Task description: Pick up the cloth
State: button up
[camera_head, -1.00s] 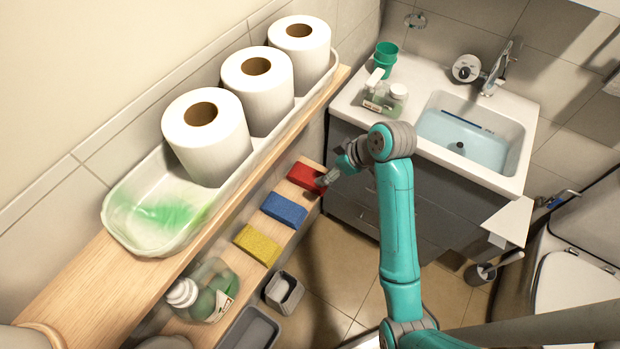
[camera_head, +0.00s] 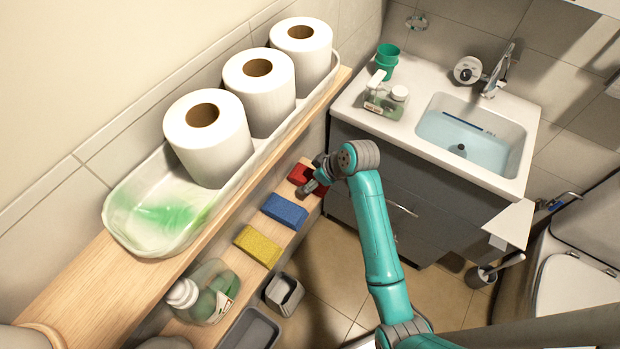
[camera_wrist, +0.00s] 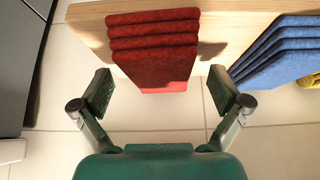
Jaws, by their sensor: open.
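A folded red cloth (camera_head: 299,173) lies on the lower wooden shelf, partly hidden by my gripper (camera_head: 311,187). In the wrist view the red cloth (camera_wrist: 152,45) shows as several stacked layers near the shelf's edge. My gripper (camera_wrist: 160,92) is open and empty there, one finger to each side of the cloth's near end, with clear gaps and no contact seen. A folded blue cloth (camera_head: 285,210) lies beside the red one, and it shows at the right of the wrist view (camera_wrist: 285,50). A yellow cloth (camera_head: 258,245) lies farther along the shelf.
The upper shelf (camera_head: 88,290) with paper rolls (camera_head: 208,145) in a tray (camera_head: 120,225) runs above and left of the cloths. A soap bottle (camera_head: 210,295) and grey containers (camera_head: 283,295) stand nearer. The sink cabinet (camera_head: 400,185) is close behind my arm.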

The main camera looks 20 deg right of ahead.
jog(key=c, duration=1.2)
jog(key=shift+c, duration=0.2)
jog(key=shift+s+d+r, duration=0.1)
jog(key=shift+d+r, duration=0.05)
jog(key=shift+r, duration=0.5)
notch_tip(320, 180, up, 6)
jog(key=shift+f, duration=0.25)
jog(key=s+d, duration=0.3)
jog(key=s, duration=0.2)
jog(key=s+d, duration=0.4)
jog(key=s, duration=0.1)
jog(key=s+d, duration=0.4)
jog(key=s, duration=0.2)
jog(key=shift+d, duration=0.25)
